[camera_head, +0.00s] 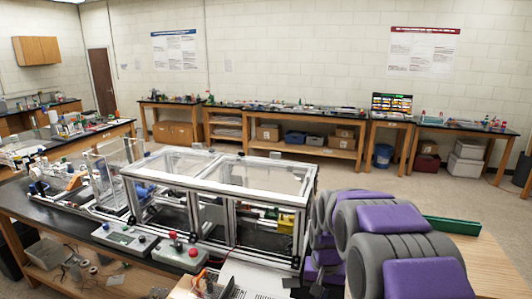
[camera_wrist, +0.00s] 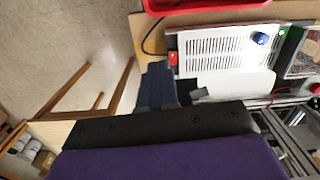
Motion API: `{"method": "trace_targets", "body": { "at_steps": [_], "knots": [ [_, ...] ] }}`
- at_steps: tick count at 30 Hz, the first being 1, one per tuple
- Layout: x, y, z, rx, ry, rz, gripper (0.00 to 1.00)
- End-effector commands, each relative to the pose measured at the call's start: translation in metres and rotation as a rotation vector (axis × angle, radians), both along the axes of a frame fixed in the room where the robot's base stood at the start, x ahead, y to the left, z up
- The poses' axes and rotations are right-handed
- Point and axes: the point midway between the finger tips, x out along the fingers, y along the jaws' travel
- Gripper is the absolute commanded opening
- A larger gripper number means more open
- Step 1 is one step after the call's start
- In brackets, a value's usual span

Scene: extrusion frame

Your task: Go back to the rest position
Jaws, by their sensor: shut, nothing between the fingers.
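My gripper (camera_wrist: 160,86) shows in the wrist view as dark blue fingers beyond a black and purple housing. The fingers are together, with nothing seen between them. In the head view my purple and grey arm is folded at the lower right, and I cannot make out the fingertips there. The extrusion frame (camera_head: 233,225) is a silver box with clear panels on the black bench, left of my arm. In the wrist view a white vented box (camera_wrist: 220,48) lies past the fingers, with a blue button and a green light.
Control boxes (camera_head: 182,254) with red buttons stand along the bench front. A green strip (camera_head: 452,226) lies beside a wooden surface (camera_head: 490,262) at right. A red tray (camera_wrist: 205,5) is at the wrist view's top edge. Open floor (camera_head: 385,180) lies behind the bench.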

Motion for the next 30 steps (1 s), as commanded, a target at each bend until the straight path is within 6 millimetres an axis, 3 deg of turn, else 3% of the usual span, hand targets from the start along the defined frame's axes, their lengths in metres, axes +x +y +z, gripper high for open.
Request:
{"method": "trace_targets", "body": {
  "at_steps": [6,14,24,30],
  "knots": [
    [-0.073,0.001,0.016,0.001,0.025,0.054,0.00],
    [-0.163,0.002,0.021,0.003,0.059,0.118,0.00],
    [-0.278,0.003,0.004,0.010,0.100,0.200,0.00],
    [-0.320,0.003,-0.009,0.014,0.117,0.231,0.00]
  ]
}}
